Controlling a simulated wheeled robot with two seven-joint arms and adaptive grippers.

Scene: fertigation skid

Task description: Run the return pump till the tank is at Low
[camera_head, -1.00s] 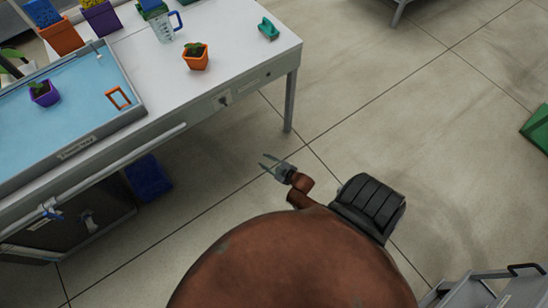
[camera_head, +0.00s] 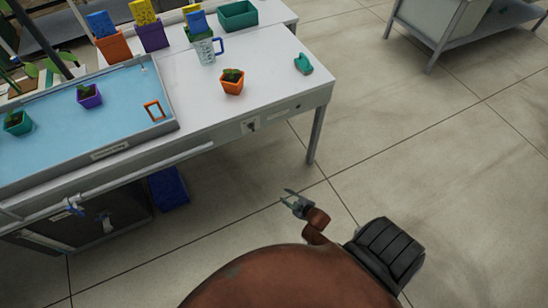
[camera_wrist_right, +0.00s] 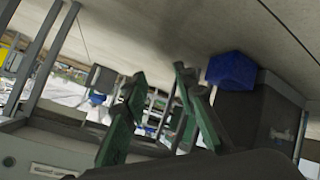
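A tray (camera_head: 162,127) of blue liquid is set in the bench's left side, with a label on its front too small to read. A dark tank (camera_head: 60,232) stands beneath it; no level is readable. A blue-handled valve (camera_head: 73,209) sits on the pipe in front. A small dark switch on a light plate (camera_head: 250,126) is on the bench's front edge; which pump it serves cannot be told. My right gripper (camera_head: 289,197) is open and empty over the floor in front of the bench, apart from everything. Its spread fingers show in the right wrist view (camera_wrist_right: 160,85). My left gripper is not in view.
Potted plants (camera_head: 232,82), a measuring jug (camera_head: 207,48) and a teal object (camera_head: 303,64) stand on the bench. A blue box (camera_head: 169,188) lies on the floor below. A bench leg (camera_head: 316,135) is near my gripper. Floor to the right is open.

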